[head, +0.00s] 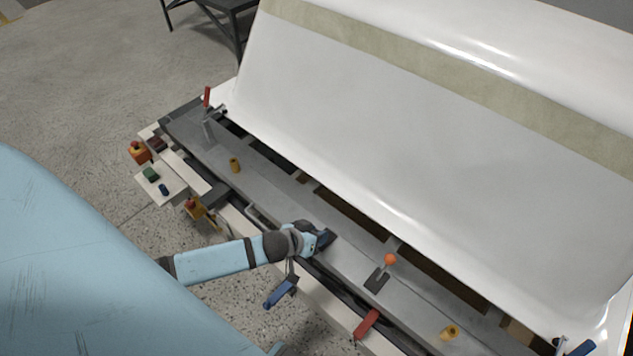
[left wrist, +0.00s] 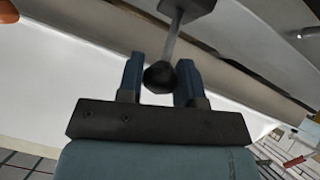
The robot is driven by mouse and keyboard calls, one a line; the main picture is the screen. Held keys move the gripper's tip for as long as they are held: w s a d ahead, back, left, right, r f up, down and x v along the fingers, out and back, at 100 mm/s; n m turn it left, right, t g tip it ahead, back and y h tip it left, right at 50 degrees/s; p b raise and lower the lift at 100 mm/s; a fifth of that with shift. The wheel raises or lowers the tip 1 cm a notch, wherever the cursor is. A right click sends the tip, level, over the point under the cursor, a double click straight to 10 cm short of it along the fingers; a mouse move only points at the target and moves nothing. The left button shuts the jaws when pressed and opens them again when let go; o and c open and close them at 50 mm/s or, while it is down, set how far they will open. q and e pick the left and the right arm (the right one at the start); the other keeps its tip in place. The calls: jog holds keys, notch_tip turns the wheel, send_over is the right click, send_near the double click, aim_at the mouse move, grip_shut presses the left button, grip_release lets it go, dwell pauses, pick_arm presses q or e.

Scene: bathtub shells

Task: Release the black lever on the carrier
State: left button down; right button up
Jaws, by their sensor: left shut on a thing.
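The black lever shows in the left wrist view as a metal rod with a black ball knob (left wrist: 160,77) and a dark base (left wrist: 190,8) above it. My left gripper (left wrist: 160,82) has one blue finger on each side of the knob and is shut on it. In the head view my left gripper (head: 325,239) is at the grey beam of the carrier (head: 277,205), along its near edge, and hides the lever there. My right gripper is in neither view.
A large white bathtub shell (head: 420,120) rises behind the beam. An orange-knobbed lever (head: 390,259) stands to the right of my gripper. Emergency-stop boxes (head: 139,152) sit at the left.

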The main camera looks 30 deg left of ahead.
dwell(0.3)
pick_arm(q)
jog(key=c, duration=0.8)
grip_release()
jog(key=p+v, duration=0.1)
jog(key=v, duration=1.3)
jog(key=shift+f, duration=0.1)
